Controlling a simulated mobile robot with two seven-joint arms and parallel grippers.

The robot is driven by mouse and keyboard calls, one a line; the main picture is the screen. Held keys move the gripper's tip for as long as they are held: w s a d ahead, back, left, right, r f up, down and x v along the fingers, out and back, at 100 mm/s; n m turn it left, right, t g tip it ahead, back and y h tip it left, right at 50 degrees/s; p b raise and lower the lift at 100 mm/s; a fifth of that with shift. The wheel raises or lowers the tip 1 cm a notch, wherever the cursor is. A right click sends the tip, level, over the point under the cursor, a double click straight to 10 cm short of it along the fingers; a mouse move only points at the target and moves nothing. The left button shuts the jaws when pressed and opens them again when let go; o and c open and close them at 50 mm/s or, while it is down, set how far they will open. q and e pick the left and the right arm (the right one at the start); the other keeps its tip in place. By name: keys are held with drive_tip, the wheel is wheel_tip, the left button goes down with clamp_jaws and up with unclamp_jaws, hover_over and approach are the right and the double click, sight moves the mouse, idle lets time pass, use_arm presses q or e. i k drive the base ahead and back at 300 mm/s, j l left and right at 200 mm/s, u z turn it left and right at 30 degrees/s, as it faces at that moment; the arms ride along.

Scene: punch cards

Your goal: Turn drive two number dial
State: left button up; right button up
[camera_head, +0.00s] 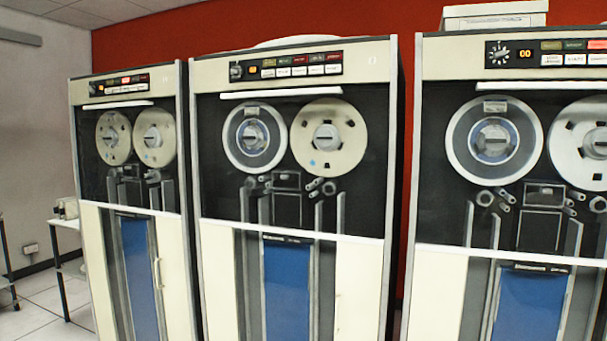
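Three tall tape drives stand side by side. The middle drive (213,175) has a control panel at its top with a small dark number dial (236,71) at the panel's left end, beside a small lit display (253,69). The right drive (437,290) has a round dial with pale marks (498,53) and a lit display reading 00 (525,54). The left drive (95,240) has a similar small dial (93,88), too small to read. I see no label telling which drive is number two. Neither of my grippers is in view.
Each drive has two tape reels behind a dark window. A box (495,15) lies on top of the right drive. A small white table (65,222) stands at the far left. Narrow gaps separate the drives. Open tiled floor (35,318) shows at lower left.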

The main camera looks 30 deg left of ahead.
sight(236, 71)
drive_tip(key=k+l+u, duration=0.1)
drive_tip(key=u, duration=0.35)
drive_tip(key=k+u, duration=0.15)
drive_tip(key=u, duration=0.35)
drive_tip(key=k+u, duration=0.15)
drive_tip(key=u, duration=0.3)
drive_tip(key=i+l, duration=0.15)
drive_tip(key=i, duration=0.1)
